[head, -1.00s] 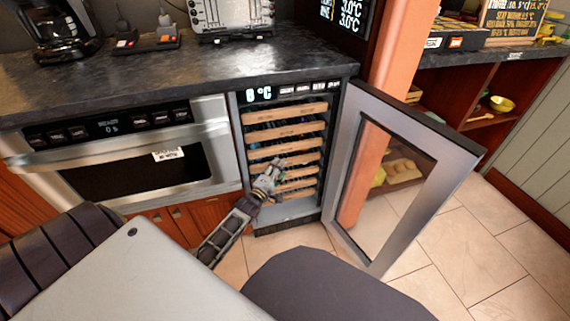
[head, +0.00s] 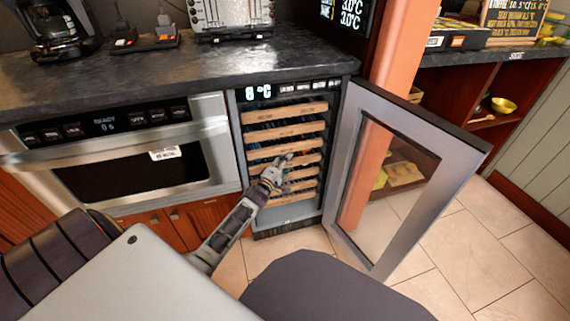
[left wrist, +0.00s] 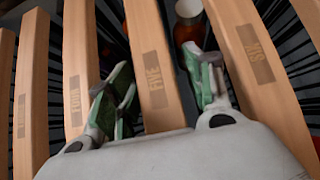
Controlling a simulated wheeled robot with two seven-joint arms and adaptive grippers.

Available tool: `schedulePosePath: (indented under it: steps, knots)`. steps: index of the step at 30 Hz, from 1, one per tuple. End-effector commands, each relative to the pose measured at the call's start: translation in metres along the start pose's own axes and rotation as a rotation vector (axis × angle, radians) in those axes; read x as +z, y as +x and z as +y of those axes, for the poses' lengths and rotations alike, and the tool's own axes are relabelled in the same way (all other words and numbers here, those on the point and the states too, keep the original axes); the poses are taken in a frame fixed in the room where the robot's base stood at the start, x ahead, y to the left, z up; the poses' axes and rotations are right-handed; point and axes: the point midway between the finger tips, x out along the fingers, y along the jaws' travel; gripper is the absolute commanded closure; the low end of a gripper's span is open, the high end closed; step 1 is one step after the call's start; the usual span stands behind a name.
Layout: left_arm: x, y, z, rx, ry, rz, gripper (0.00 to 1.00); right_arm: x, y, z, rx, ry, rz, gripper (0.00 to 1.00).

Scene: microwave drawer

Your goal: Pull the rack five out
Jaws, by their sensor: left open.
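Rack five (left wrist: 155,68) is a light wooden slat with a dark label reading FIVE. It runs between the two green-padded fingers of my open left gripper (left wrist: 166,72) in the left wrist view. One finger is on each side of the slat, and I cannot tell if either touches it. In the head view my left gripper (head: 284,162) reaches the lower racks of the open wine cooler (head: 285,222), partly hiding them. Rack four (left wrist: 80,65) and rack six (left wrist: 255,60) flank rack five. My right gripper is not in view.
The cooler's glass door (head: 435,190) stands open to the right. An oven (head: 130,165) with a bar handle is to the left under the dark counter (head: 180,72). A bottle (left wrist: 187,22) shows behind the racks. Tiled floor (head: 455,245) lies ahead.

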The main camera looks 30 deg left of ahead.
Motion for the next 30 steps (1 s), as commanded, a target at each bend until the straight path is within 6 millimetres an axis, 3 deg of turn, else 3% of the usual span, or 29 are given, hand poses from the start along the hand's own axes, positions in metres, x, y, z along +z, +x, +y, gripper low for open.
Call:
schedulePosePath:
  steps: [5,16,30]
  knots:
    - [0.0000,0.0000,0.0002,0.000,0.000,0.000,0.51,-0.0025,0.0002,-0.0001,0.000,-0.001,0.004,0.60]
    - [0.0000,-0.0001,0.0000,0.000,0.000,0.000,0.98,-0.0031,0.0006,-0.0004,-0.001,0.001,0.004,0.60]
    - [-0.0005,-0.0043,0.0002,-0.002,-0.002,0.000,1.00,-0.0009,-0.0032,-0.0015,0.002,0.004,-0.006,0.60]
